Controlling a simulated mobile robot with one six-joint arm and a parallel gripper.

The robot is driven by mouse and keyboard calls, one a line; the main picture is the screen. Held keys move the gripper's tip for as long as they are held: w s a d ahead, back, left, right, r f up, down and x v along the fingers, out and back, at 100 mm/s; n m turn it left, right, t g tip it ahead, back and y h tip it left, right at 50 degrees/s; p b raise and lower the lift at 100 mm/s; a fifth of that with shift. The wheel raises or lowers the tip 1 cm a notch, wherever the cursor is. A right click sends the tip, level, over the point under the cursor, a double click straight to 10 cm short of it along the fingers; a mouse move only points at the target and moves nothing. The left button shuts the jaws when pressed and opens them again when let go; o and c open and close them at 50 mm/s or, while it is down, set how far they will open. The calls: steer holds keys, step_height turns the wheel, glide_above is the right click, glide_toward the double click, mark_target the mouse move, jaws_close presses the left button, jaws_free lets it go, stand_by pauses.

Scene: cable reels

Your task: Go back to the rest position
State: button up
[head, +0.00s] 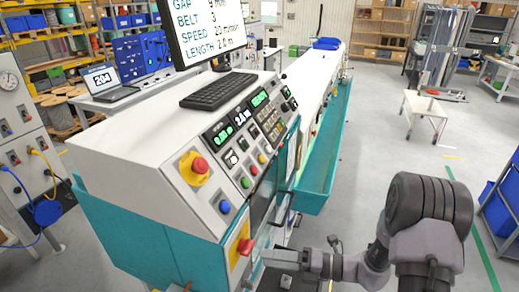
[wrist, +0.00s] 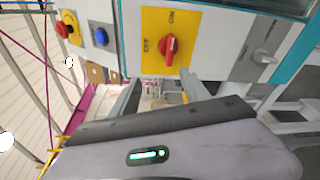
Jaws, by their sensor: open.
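My gripper (head: 264,256) is at the front end of the machine, low beside its control desk. In the wrist view the two fingers of my gripper (wrist: 160,88) stand apart with nothing between them. A red rotary switch (wrist: 170,46) on a yellow plate marked OFF and ON is just beyond the fingertips. In the head view the red switch (head: 244,247) is just left of the fingertips. I cannot tell whether a finger touches it.
Open floor lies to the right, with a small white table (head: 425,106) and blue bins (head: 500,205).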

steer(key=s+a+n+g+h+b, duration=0.1)
steer(key=s+n+g+h+b, duration=0.5)
steer(key=s+n+b, duration=0.65)
steer(key=s+d+f+n+t+h+b, duration=0.3)
steer(key=s+d+n+t+h+b, duration=0.4)
steer(key=n, duration=1.1)
steer(key=shift+s+d+f+t+h, duration=0.2)
steer(key=shift+d+f+t+h, duration=0.2)
steer(key=shift+d+t+h, duration=0.3)
steer(key=shift+d, duration=0.1)
